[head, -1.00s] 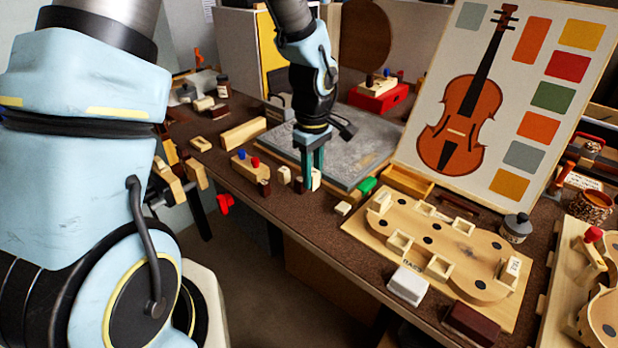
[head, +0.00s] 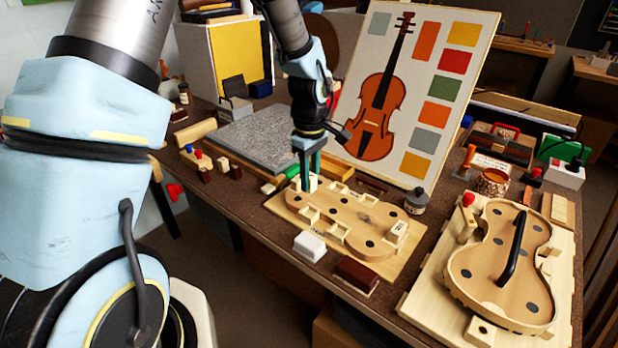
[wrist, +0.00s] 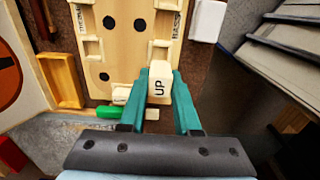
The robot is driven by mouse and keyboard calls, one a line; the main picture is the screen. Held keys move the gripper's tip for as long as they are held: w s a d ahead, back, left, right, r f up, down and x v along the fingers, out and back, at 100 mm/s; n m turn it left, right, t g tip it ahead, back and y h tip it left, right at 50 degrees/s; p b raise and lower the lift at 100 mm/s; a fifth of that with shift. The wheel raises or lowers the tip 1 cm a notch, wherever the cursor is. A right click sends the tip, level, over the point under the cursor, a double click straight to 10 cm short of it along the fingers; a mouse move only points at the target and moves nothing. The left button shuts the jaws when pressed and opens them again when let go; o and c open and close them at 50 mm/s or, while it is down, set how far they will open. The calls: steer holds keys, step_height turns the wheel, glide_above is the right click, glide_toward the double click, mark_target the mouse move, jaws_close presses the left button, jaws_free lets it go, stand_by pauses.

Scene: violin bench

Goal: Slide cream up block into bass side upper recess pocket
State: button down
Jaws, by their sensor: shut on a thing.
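My gripper (head: 308,178) has teal fingers closed on a cream block (wrist: 159,86) marked "UP". It also shows in the wrist view (wrist: 157,100), with the block between its fingertips. The block is at the left end of the violin-shaped wooden form (head: 352,222) in the head view, over or beside its edge; I cannot tell the exact height. The form lies on a pale board (head: 285,211). Framed pockets sit along both sides of it. A bass-side pocket (head: 310,212) looks empty, just right of and nearer than the block. The fingers hide part of that end.
A white block (head: 309,246) and a dark brown block (head: 356,275) stand at the bench's front edge. A green object (wrist: 110,112) and a wooden tray (wrist: 62,80) lie close to the gripper. A second violin form (head: 500,255) is at the right.

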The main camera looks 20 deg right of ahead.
steer(key=shift+f+b, duration=2)
steer(key=shift+f, duration=0.95)
steer(key=shift+f+b, duration=0.5)
steer(key=shift+f, duration=0.5)
steer(key=c, duration=0.5)
jaws_free()
steer(key=shift+c, duration=0.2)
step_height(320, 180, up, 11)
steer(key=shift+f+b, duration=0.15)
steer(key=shift+b, duration=0.55)
